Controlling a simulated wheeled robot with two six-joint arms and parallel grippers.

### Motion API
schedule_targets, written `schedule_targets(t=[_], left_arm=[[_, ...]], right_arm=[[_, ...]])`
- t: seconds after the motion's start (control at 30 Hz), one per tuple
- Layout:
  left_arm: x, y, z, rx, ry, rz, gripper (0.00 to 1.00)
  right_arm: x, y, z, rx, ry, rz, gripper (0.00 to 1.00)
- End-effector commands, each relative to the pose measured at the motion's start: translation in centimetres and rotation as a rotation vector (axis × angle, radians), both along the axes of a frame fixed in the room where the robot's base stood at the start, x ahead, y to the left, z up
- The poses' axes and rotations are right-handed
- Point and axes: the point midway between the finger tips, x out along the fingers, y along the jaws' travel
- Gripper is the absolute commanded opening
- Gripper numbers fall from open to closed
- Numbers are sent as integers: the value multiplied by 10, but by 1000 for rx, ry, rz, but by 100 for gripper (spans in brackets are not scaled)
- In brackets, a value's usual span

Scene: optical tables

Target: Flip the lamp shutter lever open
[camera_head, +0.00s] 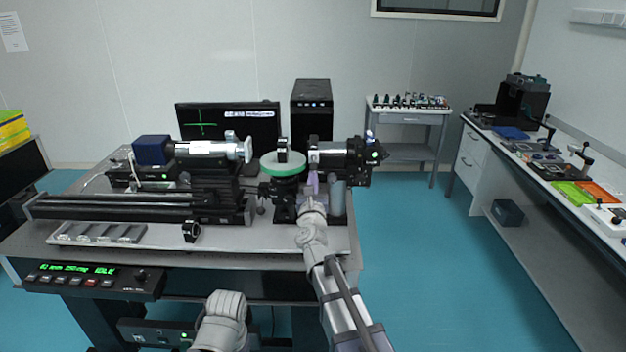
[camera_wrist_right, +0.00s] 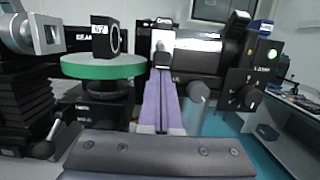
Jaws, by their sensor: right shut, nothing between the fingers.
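The lamp (camera_head: 338,154) is a silver barrel with a black housing at the right end of the optical bench. It also shows in the right wrist view (camera_wrist_right: 197,55). My right gripper (camera_head: 312,178) is shut and empty, fingers pointing up at the barrel's left end. In the right wrist view its purple fingers (camera_wrist_right: 161,82) reach just below a small dark and silver upright part (camera_wrist_right: 162,52), which may be the shutter lever; I cannot tell whether they touch. My left arm shows at the bottom, but its gripper is hidden.
A green-rimmed round stage (camera_head: 282,164) carries a dark mount just left of my right gripper. A silver post (camera_head: 337,203) stands to its right. A long black rail (camera_head: 130,207) and a control box (camera_head: 95,280) lie left. Open floor is to the right.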

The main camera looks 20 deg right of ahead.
Motion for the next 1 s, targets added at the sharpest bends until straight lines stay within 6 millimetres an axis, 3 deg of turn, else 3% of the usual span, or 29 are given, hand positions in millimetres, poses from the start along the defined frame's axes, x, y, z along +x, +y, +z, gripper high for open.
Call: schedule_targets(t=[0.47,1.0], left_arm=[[0,0,7,0,0,0,50],[0,0,29,0,0,0,50]], right_arm=[[-4,1,7,0,-1,-1,0],[-12,3,29,0,-1,-1,0]])
